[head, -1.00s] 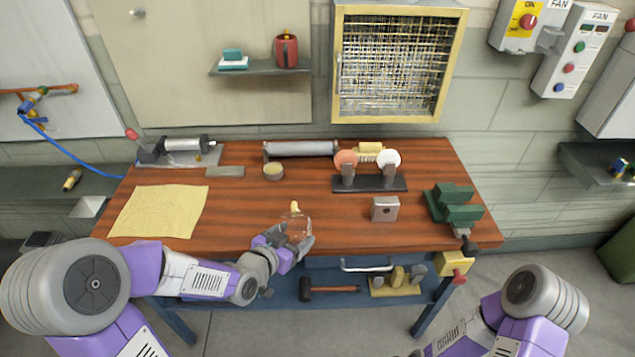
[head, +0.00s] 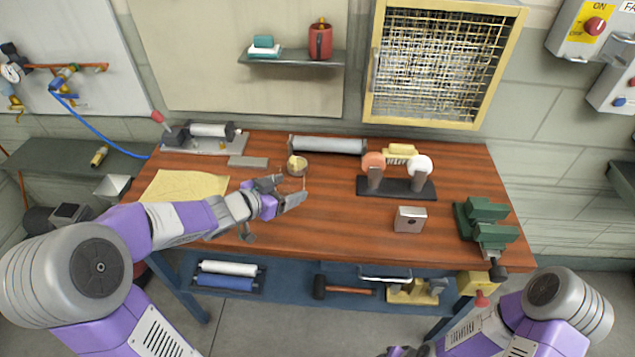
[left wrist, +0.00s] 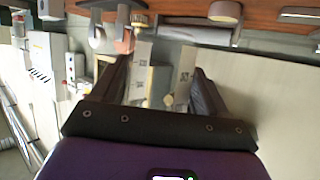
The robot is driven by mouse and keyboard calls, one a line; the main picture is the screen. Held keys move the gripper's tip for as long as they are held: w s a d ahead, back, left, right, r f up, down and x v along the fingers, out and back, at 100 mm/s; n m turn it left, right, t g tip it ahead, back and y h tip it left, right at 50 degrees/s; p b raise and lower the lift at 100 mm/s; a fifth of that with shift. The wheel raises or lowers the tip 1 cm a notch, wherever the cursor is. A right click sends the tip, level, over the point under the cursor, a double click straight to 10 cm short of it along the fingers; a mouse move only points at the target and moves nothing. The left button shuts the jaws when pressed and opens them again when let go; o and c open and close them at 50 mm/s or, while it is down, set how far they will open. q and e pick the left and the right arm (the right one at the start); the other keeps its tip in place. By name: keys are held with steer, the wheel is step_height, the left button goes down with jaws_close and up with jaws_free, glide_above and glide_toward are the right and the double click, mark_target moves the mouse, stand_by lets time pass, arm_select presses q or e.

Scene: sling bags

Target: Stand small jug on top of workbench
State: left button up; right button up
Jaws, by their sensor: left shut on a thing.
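My left gripper (head: 279,192) is shut on the small jug (head: 291,184), a see-through vessel with a yellow piece at its top. It appears upright above the workbench (head: 335,205), a brown wooden top on a blue frame. I cannot tell whether its base touches the wood. In the left wrist view the fingers (left wrist: 160,85) have a tan-yellow piece between them, and the clear body is hard to make out.
A round tin (head: 304,168) stands just behind the jug. The wood between gripper and block is clear.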

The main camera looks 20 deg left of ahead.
arm_select(q)
steer(key=a+f+b, duration=0.2)
steer(key=a+f, duration=0.1)
steer(key=a+f+b, duration=0.1)
steer(key=f, duration=0.1)
steer(key=shift+s+a, duration=0.25)
steer(key=shift+s, duration=0.15)
steer(key=shift+f+b, duration=1.6)
steer(key=shift+f, duration=0.65)
steer(key=shift+r, duration=0.15)
